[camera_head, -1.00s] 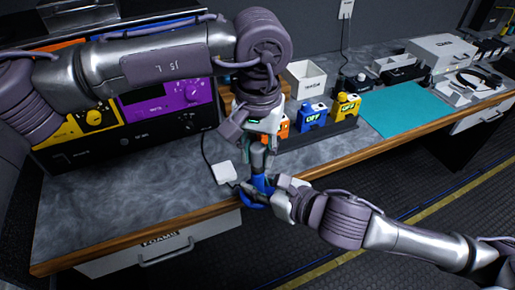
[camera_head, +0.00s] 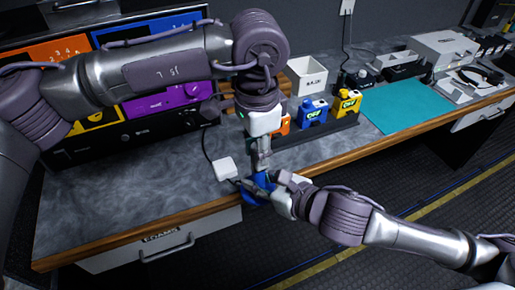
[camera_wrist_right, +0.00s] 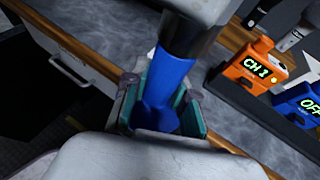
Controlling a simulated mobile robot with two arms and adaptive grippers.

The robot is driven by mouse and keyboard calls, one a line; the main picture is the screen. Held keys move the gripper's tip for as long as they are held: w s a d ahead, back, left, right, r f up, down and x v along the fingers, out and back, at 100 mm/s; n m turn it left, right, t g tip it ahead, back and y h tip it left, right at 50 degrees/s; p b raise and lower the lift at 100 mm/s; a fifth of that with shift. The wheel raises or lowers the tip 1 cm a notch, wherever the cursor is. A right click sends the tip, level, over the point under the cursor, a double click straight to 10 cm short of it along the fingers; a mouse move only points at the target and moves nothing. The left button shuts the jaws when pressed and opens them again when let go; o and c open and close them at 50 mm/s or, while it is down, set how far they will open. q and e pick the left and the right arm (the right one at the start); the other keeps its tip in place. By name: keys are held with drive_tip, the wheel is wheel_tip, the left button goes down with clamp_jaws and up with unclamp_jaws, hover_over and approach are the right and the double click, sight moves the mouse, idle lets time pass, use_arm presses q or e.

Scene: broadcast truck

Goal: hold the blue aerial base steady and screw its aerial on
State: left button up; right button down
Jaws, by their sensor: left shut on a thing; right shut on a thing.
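The blue aerial base (camera_head: 256,191) is just above the table's front edge, partly hidden by my grippers. In the right wrist view it (camera_wrist_right: 165,85) is a blue stem flaring into a wider foot, between teal pads. My right gripper (camera_head: 272,188) is shut on it; its jaws (camera_wrist_right: 160,115) show on both sides of the foot. My left gripper (camera_head: 262,166) comes from above and is shut. In the right wrist view a dark cylinder (camera_wrist_right: 190,38), apparently the aerial, meets the stem's top below my left gripper. Whether its thread is engaged cannot be seen.
A white box (camera_head: 224,168) with a cable lies left of the grippers. Behind stand orange (camera_wrist_right: 254,68), blue (camera_head: 313,113) and yellow (camera_head: 347,102) packs in a dark rack. A teal mat (camera_head: 408,107) lies right. The rack unit with coloured panels (camera_head: 165,98) stands left.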

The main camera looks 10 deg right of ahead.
use_arm(q)
drive_tip(key=o, duration=0.9)
drive_tip(key=shift+r, duration=2.3)
drive_tip(key=shift+c, duration=0.3)
